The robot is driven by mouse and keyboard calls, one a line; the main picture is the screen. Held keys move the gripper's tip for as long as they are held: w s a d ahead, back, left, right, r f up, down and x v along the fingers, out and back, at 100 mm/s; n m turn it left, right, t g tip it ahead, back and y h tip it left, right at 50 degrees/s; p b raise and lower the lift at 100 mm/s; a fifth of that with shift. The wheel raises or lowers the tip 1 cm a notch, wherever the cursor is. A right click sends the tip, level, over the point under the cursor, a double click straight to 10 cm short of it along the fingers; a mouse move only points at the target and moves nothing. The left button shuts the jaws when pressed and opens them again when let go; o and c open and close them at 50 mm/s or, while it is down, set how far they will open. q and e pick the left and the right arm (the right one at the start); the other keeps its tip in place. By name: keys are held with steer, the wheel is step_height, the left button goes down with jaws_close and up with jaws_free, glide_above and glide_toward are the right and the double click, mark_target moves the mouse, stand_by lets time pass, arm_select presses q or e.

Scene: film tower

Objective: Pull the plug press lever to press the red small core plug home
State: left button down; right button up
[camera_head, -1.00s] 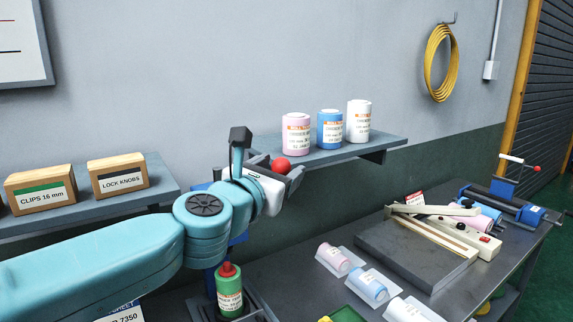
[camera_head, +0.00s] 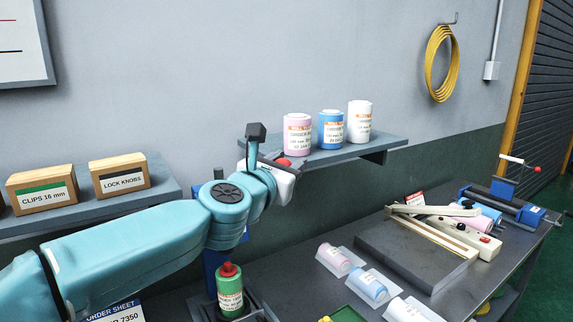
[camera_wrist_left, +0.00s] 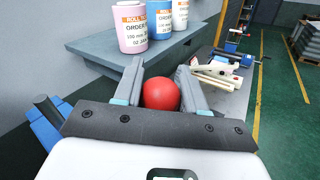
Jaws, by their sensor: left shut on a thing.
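The red ball knob of the plug press lever (camera_wrist_left: 162,94) sits between the two fingers of my left gripper (camera_wrist_left: 160,92), which is shut on it. In the head view the knob (camera_head: 284,162) shows only in part behind my left gripper (camera_head: 280,165). Below the arm, a green roll (camera_head: 230,300) stands upright in the press, with the red small core plug (camera_head: 229,270) at its top. How deep the plug sits is hard to tell. The blue press column (camera_head: 212,262) is mostly hidden by my arm. My right gripper is not in view.
A wall shelf (camera_head: 375,147) with pink, blue and white rolls is close behind my left gripper. Boxes (camera_head: 119,176) stand on the left shelf. On the bench are wrapped rolls (camera_head: 370,286), a sealer (camera_head: 440,235) and a blue vise-like tool (camera_head: 510,205).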

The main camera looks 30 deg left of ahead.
arm_select(q)
steer(key=s+d+f+m+t+h+b, duration=0.1)
steer(key=d+f+m+b, duration=0.3)
steer(key=f+b, duration=0.6)
steer(key=s+d+f+m+t+h+b, duration=0.2)
steer(key=f+m+b, duration=0.4)
steer(key=b, duration=2.1)
steer(key=shift+s+d+f+t, duration=0.7)
steer(key=shift+d+f, duration=0.35)
steer(key=shift+f, duration=0.8)
steer(key=c, duration=0.9)
jaws_free()
steer(key=shift+o, duration=1.1)
steer(key=shift+s, duration=0.1)
steer(key=shift+r, duration=0.1)
steer(key=shift+a, duration=0.1)
